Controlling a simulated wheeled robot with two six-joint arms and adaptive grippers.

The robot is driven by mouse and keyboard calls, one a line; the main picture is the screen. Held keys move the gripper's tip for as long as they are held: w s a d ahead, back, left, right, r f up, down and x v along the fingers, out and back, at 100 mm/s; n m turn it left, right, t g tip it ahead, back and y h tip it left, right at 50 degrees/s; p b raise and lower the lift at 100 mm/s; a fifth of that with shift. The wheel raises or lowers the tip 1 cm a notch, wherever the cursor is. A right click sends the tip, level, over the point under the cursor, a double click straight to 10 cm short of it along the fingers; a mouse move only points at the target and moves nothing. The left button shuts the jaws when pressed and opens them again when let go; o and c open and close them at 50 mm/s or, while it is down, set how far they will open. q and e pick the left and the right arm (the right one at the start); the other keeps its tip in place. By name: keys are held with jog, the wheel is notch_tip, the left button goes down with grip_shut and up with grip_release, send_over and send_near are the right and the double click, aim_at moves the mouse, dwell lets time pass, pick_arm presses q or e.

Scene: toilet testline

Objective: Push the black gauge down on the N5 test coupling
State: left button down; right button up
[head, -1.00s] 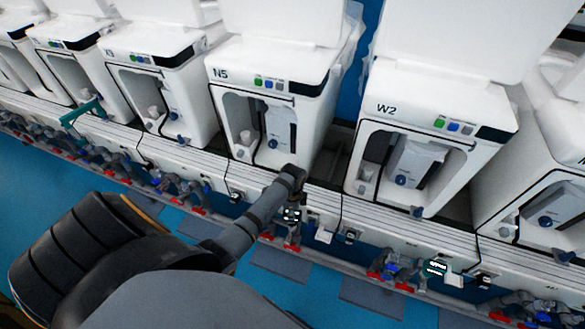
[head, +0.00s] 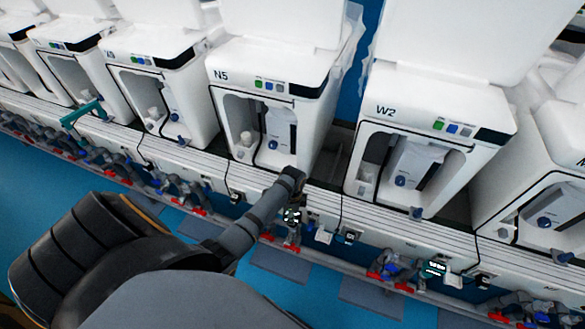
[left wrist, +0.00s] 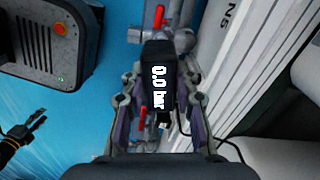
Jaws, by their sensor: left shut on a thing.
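The black gauge (left wrist: 160,80) is in the left wrist view, its display reading 0.0 bar. My left gripper (left wrist: 158,100) is shut on it, with a finger on either side. The N5 test coupling (left wrist: 150,35) shows partly beyond the gauge, with red handles; the gauge and fingers hide the joint between them. In the head view the gauge (head: 292,216) is a small lit display in front of the N5 unit (head: 262,90), and my left wrist covers part of it. My right gripper (left wrist: 32,131) shows small and dark at the left of the wrist view; its finger gap is unclear.
The W2 unit (head: 440,120) stands to the right of N5. A white rail (head: 335,205) runs below the units, with several couplings and hanging cables along it. A black cable (left wrist: 235,148) passes close to my left gripper. The blue floor (head: 60,190) in front is mostly clear.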

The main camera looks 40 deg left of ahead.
pick_arm(q)
jog(key=shift+f+b, duration=0.7)
jog(key=shift+f, duration=0.75)
jog(key=c, duration=0.9)
grip_release()
jog(key=shift+c, duration=0.2)
notch_tip(320, 180, up, 12)
